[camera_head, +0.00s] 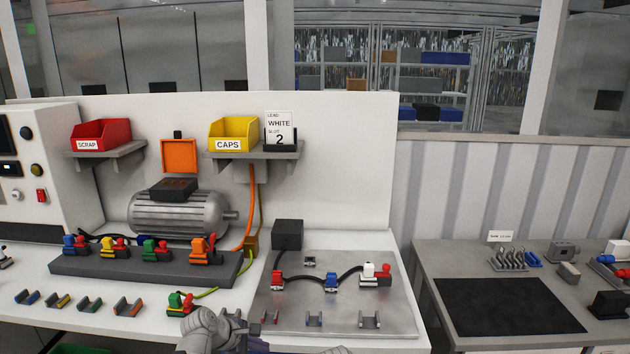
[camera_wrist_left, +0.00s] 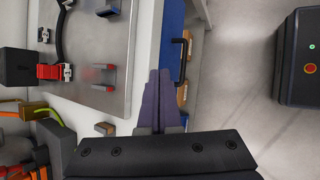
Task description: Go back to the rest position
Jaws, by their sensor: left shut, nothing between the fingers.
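My left gripper (camera_head: 256,346) is at the bottom edge of the head view, by the front edge of the white bench (camera_head: 395,335). In the left wrist view its purple-grey fingers (camera_wrist_left: 160,88) are together with nothing between them. They point past the bench edge, beside the metal plate (camera_head: 345,325). The plate carries a red, a blue and a white connector (camera_head: 369,269) joined by black cable, and empty clips. My right gripper does not show in either view.
A motor (camera_head: 180,214) stands behind a dark block (camera_head: 140,266) with several coloured connectors. A red scrap bin (camera_head: 101,134) and yellow caps bin (camera_head: 234,133) sit on shelves. A grey side table (camera_head: 440,262) is at right. In the wrist view, floor (camera_wrist_left: 235,100) is clear beside the bench.

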